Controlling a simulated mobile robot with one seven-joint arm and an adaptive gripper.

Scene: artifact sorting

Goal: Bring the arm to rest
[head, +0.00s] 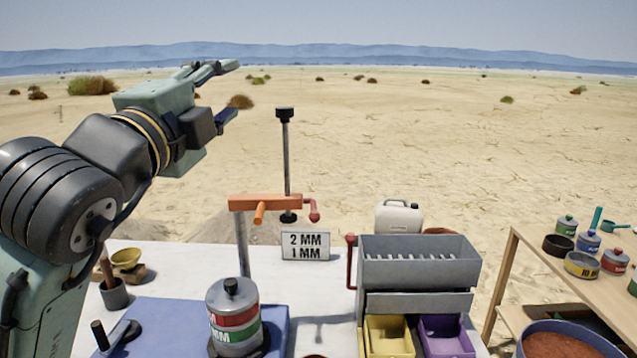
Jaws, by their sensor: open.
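My gripper (232,92) is in the upper left of the head view. It is raised well above the white table (325,334), against the desert ground and clear of every object. Its fingers point to the right and stand apart, with nothing between them. My arm bends up from the left edge of the view.
Below stand an orange-topped press (265,203), a lidded canister (233,312) on a blue mat (165,312), a 2 MM / 1 MM sign (305,246) and a grey sorting box (418,268). A wooden side table (532,262) with several tins is at right. Air around the gripper is free.

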